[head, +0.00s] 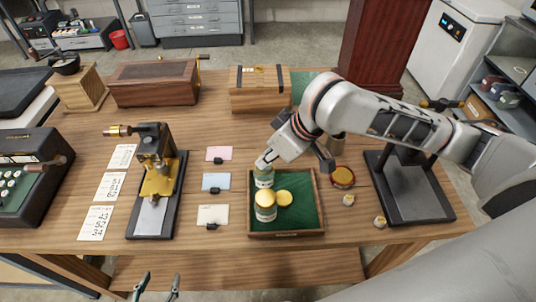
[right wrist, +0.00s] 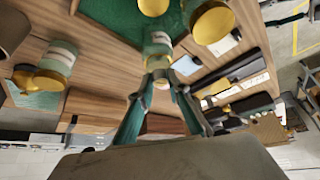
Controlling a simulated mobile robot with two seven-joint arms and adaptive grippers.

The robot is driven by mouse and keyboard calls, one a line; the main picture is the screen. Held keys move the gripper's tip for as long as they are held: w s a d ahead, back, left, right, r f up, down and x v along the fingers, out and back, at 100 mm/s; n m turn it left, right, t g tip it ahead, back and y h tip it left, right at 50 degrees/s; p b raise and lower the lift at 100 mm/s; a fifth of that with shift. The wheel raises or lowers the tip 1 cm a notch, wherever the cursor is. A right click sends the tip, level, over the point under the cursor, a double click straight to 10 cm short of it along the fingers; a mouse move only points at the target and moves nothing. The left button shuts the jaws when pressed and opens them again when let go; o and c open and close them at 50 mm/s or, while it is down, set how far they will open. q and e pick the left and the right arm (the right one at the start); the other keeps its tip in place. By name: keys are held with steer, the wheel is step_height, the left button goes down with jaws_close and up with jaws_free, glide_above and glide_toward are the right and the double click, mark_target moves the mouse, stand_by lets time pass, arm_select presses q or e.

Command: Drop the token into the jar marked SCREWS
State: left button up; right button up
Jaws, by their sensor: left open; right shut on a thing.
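My right gripper (head: 264,163) is shut at the mouth of a glass jar (head: 264,178) in the green-lined tray (head: 312,205). Its fingertips (right wrist: 158,72) close on something small, taken as the token, which is mostly hidden. The jar below the fingertips shows a pale label in the right wrist view (right wrist: 157,45) and no lid. A second jar (head: 265,208) with a gold lid stands in front of it. A gold lid (head: 284,197) sits to its right in the tray. The word SCREWS is not readable on any label. My left gripper (head: 157,287) is open and empty at the bottom edge.
A red and gold round thing (head: 342,177) and small pale pieces (head: 348,200) are right of the tray. A black-based stand (head: 420,200) is further right. Cards (head: 212,215) and a brass press (head: 157,180) are left. Wooden boxes (head: 155,85) line the back.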

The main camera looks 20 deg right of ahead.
steer(key=shift+f+p, duration=0.1)
steer(key=shift+p, duration=0.45)
stand_by(0.4)
steer(key=o, duration=0.9)
steer(key=shift+r, duration=3.55)
steer(key=shift+s+f, duration=0.1)
steer(key=shift+s, duration=0.05)
